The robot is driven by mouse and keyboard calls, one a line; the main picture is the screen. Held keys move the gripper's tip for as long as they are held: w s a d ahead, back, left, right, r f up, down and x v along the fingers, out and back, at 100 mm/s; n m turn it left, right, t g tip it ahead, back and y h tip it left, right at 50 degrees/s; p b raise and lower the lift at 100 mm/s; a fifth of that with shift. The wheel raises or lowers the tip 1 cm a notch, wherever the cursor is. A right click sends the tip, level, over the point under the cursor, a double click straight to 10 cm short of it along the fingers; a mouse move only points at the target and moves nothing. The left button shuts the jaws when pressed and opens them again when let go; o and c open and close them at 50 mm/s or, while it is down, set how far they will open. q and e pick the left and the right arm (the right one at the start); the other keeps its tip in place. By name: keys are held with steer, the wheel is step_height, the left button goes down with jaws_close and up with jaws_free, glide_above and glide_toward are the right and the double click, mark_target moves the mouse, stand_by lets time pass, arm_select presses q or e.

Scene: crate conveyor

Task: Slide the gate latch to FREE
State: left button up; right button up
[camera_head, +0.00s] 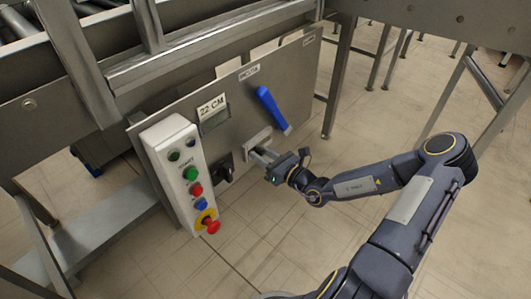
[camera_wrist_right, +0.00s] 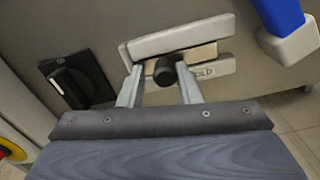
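The gate latch (camera_wrist_right: 178,40) is a pale housing with a slot on the grey panel. Its round dark knob (camera_wrist_right: 164,72) stands out in front of the slot. Lettering reading "OLD" shows right of the knob; its left part is hidden by a finger. My right gripper (camera_wrist_right: 160,82) is open, with one finger on each side of the knob. The right finger is close to the knob, and a gap shows at the left finger. In the head view, my right gripper (camera_head: 262,156) is at the latch housing (camera_head: 257,138). My left gripper is not in view.
A blue lever (camera_head: 271,108) is right of the latch. A black rotary switch (camera_head: 225,167) is to its left. A white button box (camera_head: 180,170) with a red stop button stands further left. A "22 CM" display (camera_head: 213,115) is above. Open floor lies below and right.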

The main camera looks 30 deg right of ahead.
steer(key=shift+o, duration=1.2)
steer(key=shift+s+d, duration=0.1)
steer(key=p+v, duration=0.2)
steer(key=v, duration=0.5)
steer(key=shift+s+p, duration=0.35)
steer(key=shift+p, duration=0.05)
